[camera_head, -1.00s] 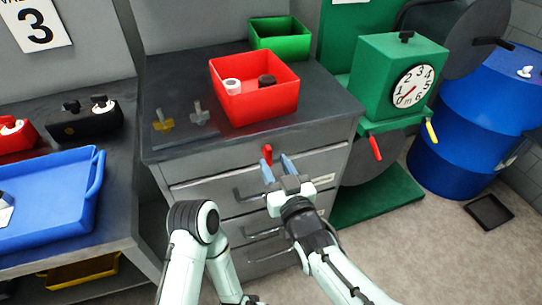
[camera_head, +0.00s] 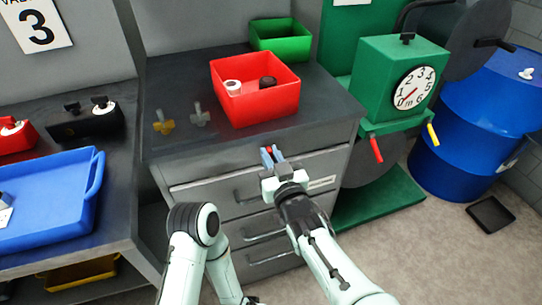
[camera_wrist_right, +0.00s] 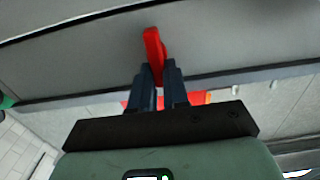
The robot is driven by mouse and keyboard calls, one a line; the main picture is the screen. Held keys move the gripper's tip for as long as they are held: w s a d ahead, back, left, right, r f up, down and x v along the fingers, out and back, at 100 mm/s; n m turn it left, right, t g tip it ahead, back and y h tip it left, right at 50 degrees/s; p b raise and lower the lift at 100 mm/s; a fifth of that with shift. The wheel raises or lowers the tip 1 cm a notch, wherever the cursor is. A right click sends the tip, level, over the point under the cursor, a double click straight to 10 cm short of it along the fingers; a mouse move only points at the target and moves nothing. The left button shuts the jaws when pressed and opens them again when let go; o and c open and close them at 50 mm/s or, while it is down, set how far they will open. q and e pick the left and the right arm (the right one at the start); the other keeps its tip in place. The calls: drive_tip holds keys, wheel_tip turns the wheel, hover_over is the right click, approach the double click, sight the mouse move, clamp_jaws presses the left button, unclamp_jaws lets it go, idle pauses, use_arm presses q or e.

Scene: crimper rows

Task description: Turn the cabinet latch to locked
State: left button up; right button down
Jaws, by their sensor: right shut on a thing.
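The red latch (camera_wrist_right: 153,45) sits on the front of the grey cabinet (camera_head: 215,165), just above the top drawer. In the right wrist view it is a short red bar, tilted slightly, with its lower part between my fingers. My right gripper (camera_head: 271,155) is at the latch, and it also shows in the right wrist view (camera_wrist_right: 160,80). Its blue-grey fingers are shut on the latch, which they mostly hide in the head view. A pale arm of mine bends at the lower left of the head view; I cannot make out its gripper.
A red bin (camera_head: 255,105) with a white and a dark part stands on the cabinet top, a green bin (camera_head: 280,45) behind it. Drawer handles (camera_head: 247,195) stick out below the latch. A green machine with a dial (camera_head: 385,75) stands at the right.

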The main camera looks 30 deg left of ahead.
use_arm(q)
drive_tip(key=shift+s+d+r+p, duration=0.45)
drive_tip(key=shift+s+r+p, duration=0.05)
drive_tip(key=shift+s, duration=0.3)
use_arm(e)
drive_tip(key=shift+s+a+f+n, duration=0.2)
drive_tip(key=shift+s+f+n, duration=0.1)
drive_tip(key=shift+n, duration=2.65)
drive_tip(key=shift+s+a+f+n, duration=0.2)
drive_tip(key=shift+f+n, duration=0.1)
drive_tip(key=shift+n, duration=2.7)
drive_tip(key=shift+s+a+f+n, duration=0.2)
drive_tip(key=shift+f+n, duration=0.1)
drive_tip(key=shift+n, duration=2.65)
drive_tip(key=c, duration=1.1)
unclamp_jaws()
